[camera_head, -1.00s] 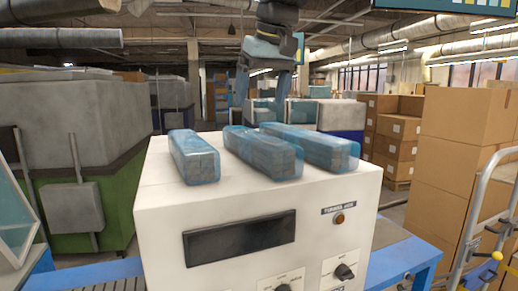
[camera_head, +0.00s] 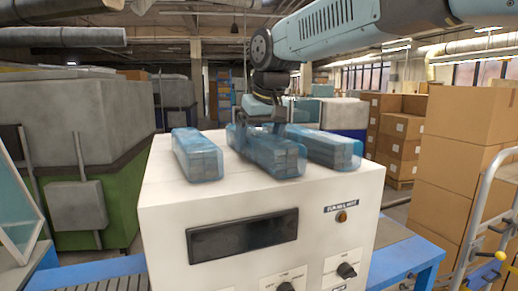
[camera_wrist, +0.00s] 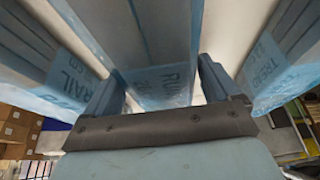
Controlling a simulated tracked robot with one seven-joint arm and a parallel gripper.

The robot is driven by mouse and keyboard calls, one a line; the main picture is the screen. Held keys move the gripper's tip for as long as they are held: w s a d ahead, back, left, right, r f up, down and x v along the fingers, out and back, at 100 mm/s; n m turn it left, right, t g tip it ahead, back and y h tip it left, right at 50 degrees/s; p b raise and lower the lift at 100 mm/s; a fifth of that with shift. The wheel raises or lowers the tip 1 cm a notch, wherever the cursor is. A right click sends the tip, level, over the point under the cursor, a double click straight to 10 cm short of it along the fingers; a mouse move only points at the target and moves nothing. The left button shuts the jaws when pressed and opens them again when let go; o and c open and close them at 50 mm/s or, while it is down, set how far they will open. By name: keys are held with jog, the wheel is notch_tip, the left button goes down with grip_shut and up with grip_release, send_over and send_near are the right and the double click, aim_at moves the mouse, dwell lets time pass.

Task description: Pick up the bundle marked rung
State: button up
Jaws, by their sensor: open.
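Three blue-wrapped bundles lie side by side on a white machine top. The middle one (camera_head: 265,152) sits between a left bundle (camera_head: 197,155) and a right bundle (camera_head: 324,147). In the wrist view the middle bundle (camera_wrist: 158,40) is marked RUNG; its left neighbour (camera_wrist: 40,55) reads RAIL and its right neighbour (camera_wrist: 280,55) reads TREAD. My gripper (camera_head: 260,128) is open at the far part of the middle bundle. In the wrist view its fingers (camera_wrist: 160,75) stand one on each side of the rung bundle. I cannot tell whether they touch it.
The white machine (camera_head: 270,215) has a dark display and knobs on its front. Neighbouring bundles leave narrow gaps beside the fingers. Cardboard boxes (camera_head: 465,120) and a trolley frame (camera_head: 490,210) stand at right. A grey and green machine (camera_head: 80,150) stands at left.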

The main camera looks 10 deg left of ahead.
jog(key=shift+w+a+f, duration=0.15)
jog(key=shift+w+f, duration=0.05)
jog(key=shift+f, duration=0.3)
jog(key=shift+c, duration=0.4)
jog(key=c, duration=1.3)
jog(key=shift+r, duration=0.15)
jog(key=shift+w+r, duration=0.1)
jog(key=shift+r, duration=0.2)
notch_tip(320, 180, up, 2)
jog(key=shift+r, duration=0.15)
jog(key=s+d+r, duration=0.1)
jog(key=r, duration=0.1)
jog(key=s+d+r, duration=0.1)
jog(key=s+r, duration=0.3)
jog(key=shift+d+r, duration=0.25)
jog(key=shift+d, duration=0.15)
jog(key=s+d+r, duration=0.1)
jog(key=s, duration=0.1)
jog(key=s+d+r, duration=0.1)
jog(key=s, duration=0.2)
jog(key=s+d+r, duration=0.1)
jog(key=s+d, duration=0.1)
jog(key=shift+s+r, duration=0.2)
